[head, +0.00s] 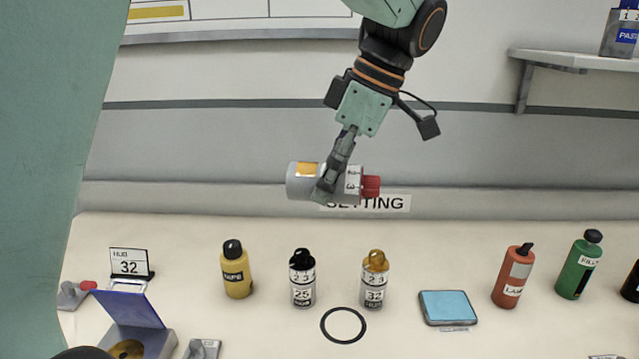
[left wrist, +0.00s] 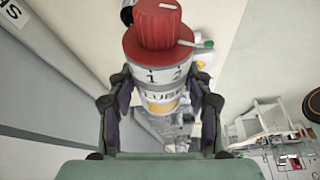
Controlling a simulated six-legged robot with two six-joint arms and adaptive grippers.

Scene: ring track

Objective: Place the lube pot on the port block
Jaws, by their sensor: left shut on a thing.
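The lube pot (head: 301,181) is a grey cylinder with an orange-yellow patch, a numbered white band and a red knob (head: 371,187). My left gripper (head: 330,186) is shut on it and holds it on its side in the air, knob to the right, above the back of the table. I cannot make out the port block in either view. My right gripper is not in view.
On the table (head: 200,225) below stand a yellow bottle (head: 237,275), two numbered pots (head: 303,285) (head: 374,285), a black ring (head: 343,325), a blue-topped pad (head: 448,307), a red bottle (head: 513,280) and a green bottle (head: 579,270).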

